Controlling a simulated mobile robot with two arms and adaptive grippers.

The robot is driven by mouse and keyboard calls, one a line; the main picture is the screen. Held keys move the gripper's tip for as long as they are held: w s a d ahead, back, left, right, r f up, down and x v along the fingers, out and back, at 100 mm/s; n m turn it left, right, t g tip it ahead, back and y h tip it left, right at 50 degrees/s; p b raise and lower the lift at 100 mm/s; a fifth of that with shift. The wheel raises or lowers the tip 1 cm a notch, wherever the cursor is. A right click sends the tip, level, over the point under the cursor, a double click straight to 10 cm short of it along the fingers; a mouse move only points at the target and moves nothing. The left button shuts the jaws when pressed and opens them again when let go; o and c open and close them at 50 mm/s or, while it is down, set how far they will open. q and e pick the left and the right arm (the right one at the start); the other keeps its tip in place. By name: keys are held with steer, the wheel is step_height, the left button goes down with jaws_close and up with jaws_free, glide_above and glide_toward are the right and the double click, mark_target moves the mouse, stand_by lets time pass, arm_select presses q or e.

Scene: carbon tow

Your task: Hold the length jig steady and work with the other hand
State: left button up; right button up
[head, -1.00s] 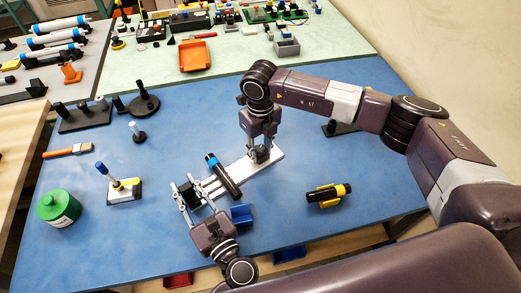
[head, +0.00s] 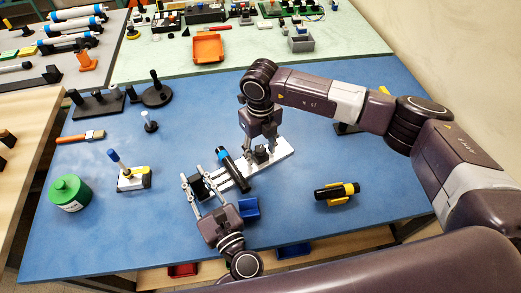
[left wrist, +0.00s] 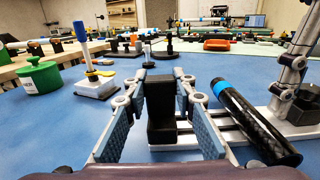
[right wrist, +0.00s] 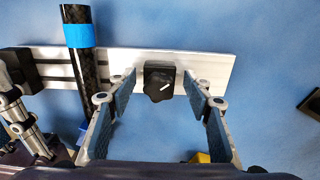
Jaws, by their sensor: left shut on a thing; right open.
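The length jig is a pale metal rail (head: 281,147) on the blue mat, with a black end block (head: 197,188) and a black knob (right wrist: 158,84). My left gripper (head: 194,178) is shut on the end block, its fingers on either side in the left wrist view (left wrist: 162,85). A black tube with a blue band (head: 236,170) lies across the rail between my grippers; it also shows in the left wrist view (left wrist: 255,122). My right gripper (right wrist: 160,88) is open over the rail, fingers on either side of the knob. Finger contact with the knob cannot be told.
A blue holder (head: 249,207) sits close beside my left gripper. A black-and-yellow tool (head: 337,191) lies to the right. A green container (head: 69,192), brush (head: 80,136) and blue-handled tool on a stand (head: 133,179) are left. Mat between these and the jig is clear.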

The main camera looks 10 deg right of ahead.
arm_select(q)
steer(key=shift+s+f, duration=0.1)
steer(key=shift+f, duration=0.25)
arm_select(e)
step_height(320, 180, up, 12)
arm_select(q)
steer(key=o, duration=0.9)
steer(key=shift+r, duration=0.15)
steer(key=shift+r, duration=0.15)
steer(key=shift+r+p, duration=0.4)
steer(key=shift+r, duration=0.35)
arm_select(e)
steer(key=shift+r, duration=0.35)
